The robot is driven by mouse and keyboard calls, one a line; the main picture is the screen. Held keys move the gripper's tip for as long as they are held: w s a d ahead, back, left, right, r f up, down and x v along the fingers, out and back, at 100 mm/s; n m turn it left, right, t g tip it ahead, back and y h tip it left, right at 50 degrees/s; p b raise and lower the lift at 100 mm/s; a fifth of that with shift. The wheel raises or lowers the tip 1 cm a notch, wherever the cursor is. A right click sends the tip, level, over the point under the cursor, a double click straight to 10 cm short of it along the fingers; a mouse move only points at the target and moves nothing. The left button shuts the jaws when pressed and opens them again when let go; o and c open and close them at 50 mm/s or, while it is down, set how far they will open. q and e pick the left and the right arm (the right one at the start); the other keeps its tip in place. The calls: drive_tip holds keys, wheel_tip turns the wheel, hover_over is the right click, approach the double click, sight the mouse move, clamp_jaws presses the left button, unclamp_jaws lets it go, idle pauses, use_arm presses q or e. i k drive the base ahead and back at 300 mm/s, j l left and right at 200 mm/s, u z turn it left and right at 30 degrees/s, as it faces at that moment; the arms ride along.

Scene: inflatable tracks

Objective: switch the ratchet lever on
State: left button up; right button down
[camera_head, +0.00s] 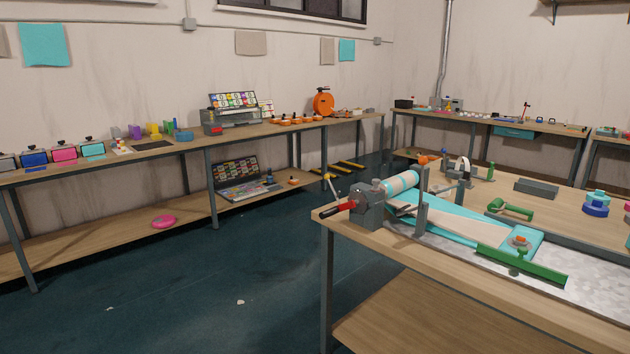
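A grey roller mechanism (368,207) stands at the near left corner of the right-hand workbench. A thin lever with a yellow knob (327,177) rises from it, tilted up and to the left. I cannot tell for sure which of these is the ratchet lever. A striped turquoise and beige roll (402,182) extends from the mechanism, with turquoise sheet material (457,217) spread to its right. Neither gripper is in view.
The workbench (335,216) also carries a green bar (521,265), a green-handled tool (510,208), a dark grey block (536,187) and blue round pieces (596,204). A long bench (340,121) runs along the left wall. The dark floor between the benches is mostly clear.

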sight(326, 176)
drive_tip(key=i+j, duration=1.05)
drive_tip(key=i+j+u, duration=0.1)
drive_tip(key=i+j, duration=1)
drive_tip(key=i, duration=0.1)
